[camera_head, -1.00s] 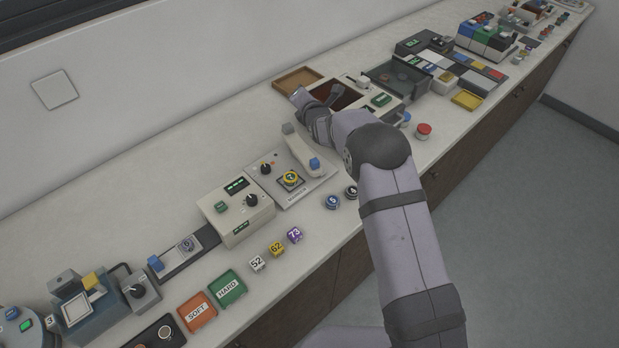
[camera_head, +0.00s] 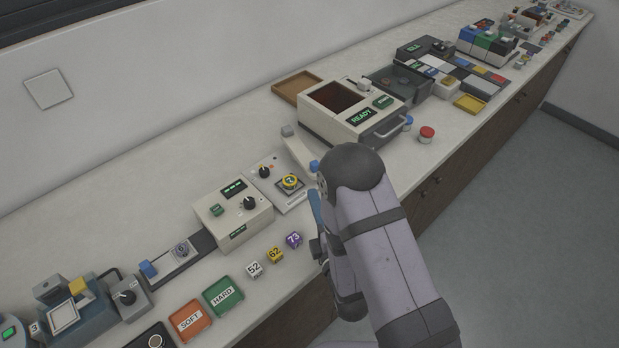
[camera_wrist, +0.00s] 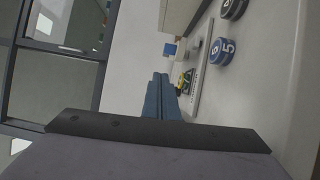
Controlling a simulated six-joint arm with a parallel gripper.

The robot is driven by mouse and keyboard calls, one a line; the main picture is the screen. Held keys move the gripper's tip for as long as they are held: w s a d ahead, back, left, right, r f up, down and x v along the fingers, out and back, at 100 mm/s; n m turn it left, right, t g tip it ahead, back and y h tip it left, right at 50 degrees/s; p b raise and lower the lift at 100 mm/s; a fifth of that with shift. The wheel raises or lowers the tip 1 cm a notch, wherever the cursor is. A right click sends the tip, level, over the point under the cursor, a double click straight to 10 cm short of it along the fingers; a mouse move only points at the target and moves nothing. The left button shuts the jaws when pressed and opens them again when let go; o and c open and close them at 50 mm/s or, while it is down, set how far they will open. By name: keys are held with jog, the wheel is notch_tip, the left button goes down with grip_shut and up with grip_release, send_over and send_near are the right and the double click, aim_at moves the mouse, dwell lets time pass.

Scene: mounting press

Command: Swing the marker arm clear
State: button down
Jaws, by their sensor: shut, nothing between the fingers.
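The marker arm (camera_head: 298,152) is a beige bar on the press base, angled toward the front with a blue knob (camera_head: 314,166) at its near end. The blue knob also shows in the wrist view (camera_wrist: 170,49), beyond the fingertips and apart from them. A yellow round piece (camera_head: 290,182) sits on the press, left of the knob; part of it shows in the wrist view (camera_wrist: 188,77). My gripper (camera_head: 313,194) is shut and empty at the press's front right, with its blue fingers (camera_wrist: 161,76) together. My arm hides the press's right side in the head view.
A beige control box (camera_head: 233,214) stands left of the press. A device reading READY (camera_head: 350,108) stands behind to the right. Dark and blue numbered discs (camera_wrist: 223,52) lie nearby in the wrist view.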

aim_at(309, 177)
jog(key=shift+s+d+f+m+h, duration=0.4)
jog(key=shift+s+d+m, duration=0.1)
jog(key=shift+s+d, duration=0.15)
jog(key=shift+w+a, duration=0.1)
jog(key=shift+w, duration=0.05)
jog(key=b+x, duration=0.2)
jog(key=b, duration=0.2)
jog(key=shift+w+f, duration=0.1)
jog(key=shift+w, duration=0.1)
jog(key=p+x, duration=0.2)
jog(key=x, duration=0.4)
jog(key=shift+a, duration=0.1)
jog(key=shift+w+a+p, duration=0.2)
jog(key=shift+w+p, duration=0.15)
jog(key=shift+w, duration=0.3)
